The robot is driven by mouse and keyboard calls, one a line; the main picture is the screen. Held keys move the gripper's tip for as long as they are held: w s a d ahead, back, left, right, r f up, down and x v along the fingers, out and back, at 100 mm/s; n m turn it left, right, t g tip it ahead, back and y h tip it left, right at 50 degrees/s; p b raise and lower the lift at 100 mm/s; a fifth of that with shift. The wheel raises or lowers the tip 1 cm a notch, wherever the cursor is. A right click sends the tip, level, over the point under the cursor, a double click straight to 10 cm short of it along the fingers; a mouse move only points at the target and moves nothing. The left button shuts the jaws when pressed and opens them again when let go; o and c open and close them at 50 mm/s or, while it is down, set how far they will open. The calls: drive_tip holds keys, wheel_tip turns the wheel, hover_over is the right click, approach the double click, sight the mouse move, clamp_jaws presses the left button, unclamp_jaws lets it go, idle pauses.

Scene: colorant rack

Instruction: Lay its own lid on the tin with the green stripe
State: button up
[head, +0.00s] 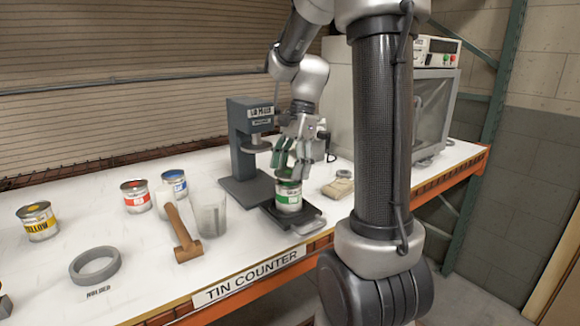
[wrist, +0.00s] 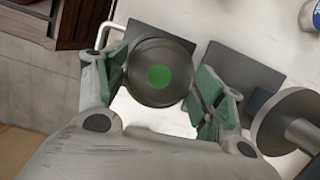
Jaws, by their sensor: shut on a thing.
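The tin with the green stripe (head: 288,197) stands upright on a dark sliding plate (head: 311,223) at the counter's front edge. My gripper (head: 290,172) is directly above it, pointing down. In the wrist view my gripper (wrist: 160,84) is shut on a round dark grey lid (wrist: 147,92) with a green dot in its middle. The lid looks level and hides the tin below it in that view. I cannot tell whether the lid touches the tin's rim or hangs just above it.
A grey press (head: 240,140) stands close behind the tin. A mallet (head: 183,235), a clear beaker (head: 210,216), blue (head: 176,185), red (head: 136,197) and yellow (head: 38,222) tins and a grey ring (head: 95,265) are to the left. A large cabinet (head: 432,105) stands at the right.

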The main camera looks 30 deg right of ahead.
drive_tip(key=shift+f, duration=0.65)
drive_tip(key=o, duration=0.8)
drive_tip(key=v, duration=1.2)
drive_tip(key=shift+s+a+f+n+t+h, duration=0.55)
drive_tip(key=shift+s+a+f+n+t, duration=0.5)
drive_tip(key=shift+s+n, duration=1.75)
drive_tip(key=shift+s+a+f+n+t+h, duration=0.55)
drive_tip(key=shift+s+a+f+n, duration=0.5)
drive_tip(key=shift+s+n, duration=1.8)
drive_tip(key=shift+s+a+f+n+t+h, duration=0.65)
drive_tip(key=shift+s+a+n, duration=0.65)
drive_tip(key=shift+s+n, duration=1.5)
